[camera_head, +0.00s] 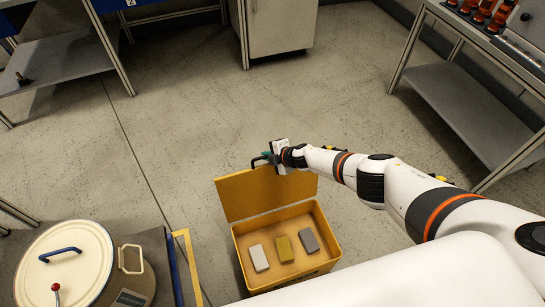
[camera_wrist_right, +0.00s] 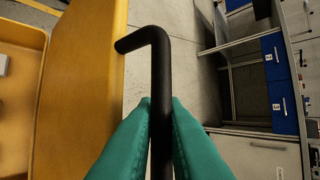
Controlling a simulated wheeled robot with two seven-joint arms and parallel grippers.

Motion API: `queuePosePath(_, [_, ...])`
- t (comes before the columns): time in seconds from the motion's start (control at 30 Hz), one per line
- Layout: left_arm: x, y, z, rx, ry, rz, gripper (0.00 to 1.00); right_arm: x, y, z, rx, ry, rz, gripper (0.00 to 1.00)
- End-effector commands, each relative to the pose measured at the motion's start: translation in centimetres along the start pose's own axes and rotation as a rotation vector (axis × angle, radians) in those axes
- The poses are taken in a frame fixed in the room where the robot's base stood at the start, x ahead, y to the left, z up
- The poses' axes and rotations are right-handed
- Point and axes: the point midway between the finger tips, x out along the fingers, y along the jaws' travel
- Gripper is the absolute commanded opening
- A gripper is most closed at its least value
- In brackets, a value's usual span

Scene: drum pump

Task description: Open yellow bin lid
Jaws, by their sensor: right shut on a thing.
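The yellow bin (camera_head: 326,238) stands on the floor in the lower middle of the head view. Its yellow lid (camera_head: 250,194) is raised and stands steeply behind the opening. A black handle (camera_head: 257,162) sticks out from the lid's upper edge. My right gripper (camera_head: 271,158) is shut on this handle. In the right wrist view the green fingers (camera_wrist_right: 161,125) press on both sides of the black handle (camera_wrist_right: 158,65), with the lid (camera_wrist_right: 85,75) to the left. My left gripper is in neither view.
Three blocks lie inside the bin: light grey (camera_head: 259,257), yellow (camera_head: 284,249) and grey (camera_head: 309,240). A drum with a cream lid (camera_head: 75,275) stands at the lower left. A metal shelf table (camera_head: 470,110) is at the right. Open floor lies behind the bin.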

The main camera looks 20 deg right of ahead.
Motion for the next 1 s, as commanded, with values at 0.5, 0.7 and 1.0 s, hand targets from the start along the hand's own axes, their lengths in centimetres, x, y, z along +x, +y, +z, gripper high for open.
queuePosePath(0.5, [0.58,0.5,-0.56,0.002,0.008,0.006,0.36,0.55,-0.3,0.08,-0.006,-0.006,0.0,0.0])
queuePosePath(0.7, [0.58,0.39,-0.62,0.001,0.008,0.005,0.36,0.54,-0.37,0.06,-0.005,-0.005,-0.001,0.24])
queuePosePath(1.0, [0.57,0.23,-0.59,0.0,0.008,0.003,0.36,0.48,-0.42,-0.1,-0.004,-0.002,-0.002,0.32])
